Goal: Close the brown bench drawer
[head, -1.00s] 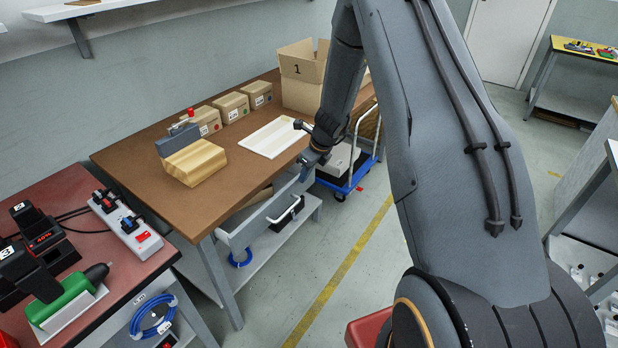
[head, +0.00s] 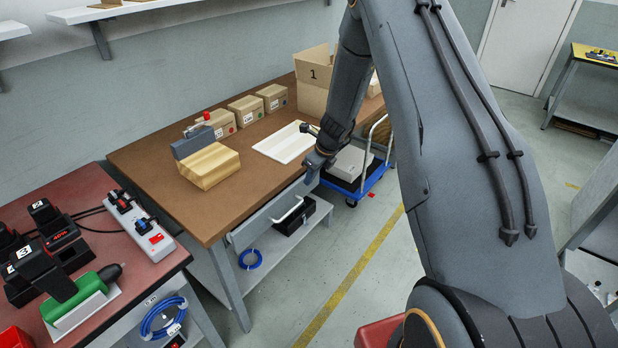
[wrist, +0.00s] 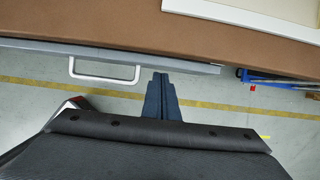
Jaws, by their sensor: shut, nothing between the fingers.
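The brown bench (head: 215,215) holds a drawer with a grey front (head: 262,222) and a pale bar handle (head: 291,211). In the wrist view the drawer front (wrist: 45,47) lies close along the bench edge, with its handle (wrist: 104,78) sticking out. No drawer interior shows. My gripper (wrist: 160,76) is shut and empty, just right of the handle. Its tips are at the drawer front, and I cannot tell whether they touch. In the head view my gripper (head: 310,180) is at the drawer's right end, partly hidden by my arm.
A wooden block (head: 210,166), small boxes (head: 247,110) and a white tray (head: 285,142) are on the bench top. A red-topped table (head: 120,262) is at the left. The floor before the drawer is clear.

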